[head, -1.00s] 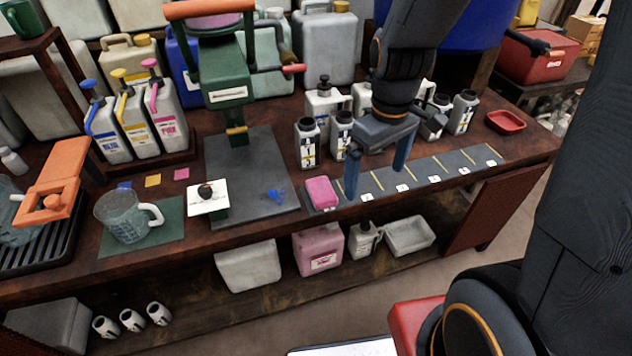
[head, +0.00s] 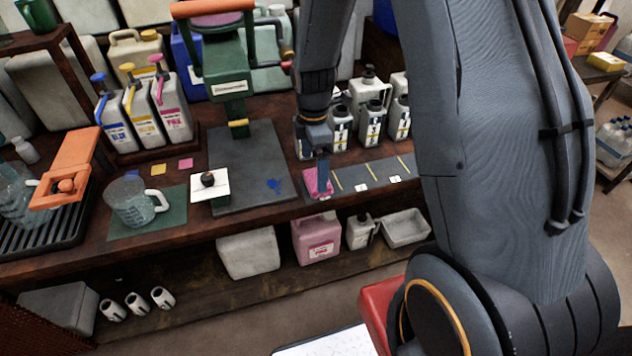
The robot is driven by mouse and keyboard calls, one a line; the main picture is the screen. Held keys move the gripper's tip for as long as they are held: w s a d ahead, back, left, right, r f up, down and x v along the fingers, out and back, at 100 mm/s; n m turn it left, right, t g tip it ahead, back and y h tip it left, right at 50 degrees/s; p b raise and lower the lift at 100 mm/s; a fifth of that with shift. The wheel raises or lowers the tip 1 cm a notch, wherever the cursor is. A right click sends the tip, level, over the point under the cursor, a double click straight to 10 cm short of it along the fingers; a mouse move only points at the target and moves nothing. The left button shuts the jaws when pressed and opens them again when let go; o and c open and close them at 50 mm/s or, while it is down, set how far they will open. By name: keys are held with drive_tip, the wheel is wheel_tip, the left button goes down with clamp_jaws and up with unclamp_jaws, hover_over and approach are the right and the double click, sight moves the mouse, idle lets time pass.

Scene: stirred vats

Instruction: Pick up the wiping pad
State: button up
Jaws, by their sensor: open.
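The wiping pad (head: 310,183), a small pink block, lies at the left end of the grey marked strip near the bench's front edge. My gripper (head: 323,180) points down right over the pad. One finger shows in front of the pad and hides part of it; the other finger is not clearly seen. The jaws are open. I cannot tell whether the fingers touch the pad.
A grey board (head: 245,150) with a blue smear (head: 274,185) lies left of the pad, under a green press (head: 225,70). White bottles (head: 372,120) stand behind the strip. A measuring jug (head: 135,200) stands further left. My arm covers the right side.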

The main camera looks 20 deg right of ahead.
sight(315, 179)
drive_tip(key=shift+d+f+p, duration=0.15)
drive_tip(key=shift+f+p, duration=0.2)
drive_tip(key=shift+f, duration=0.9)
drive_tip(key=shift+d+f+p, duration=0.1)
drive_tip(key=shift+f+p, duration=0.2)
drive_tip(key=shift+f, duration=0.9)
drive_tip(key=shift+c, duration=0.3)
drive_tip(key=c, duration=1.1)
drive_tip(key=shift+c, duration=0.2)
drive_tip(key=shift+r, duration=0.1)
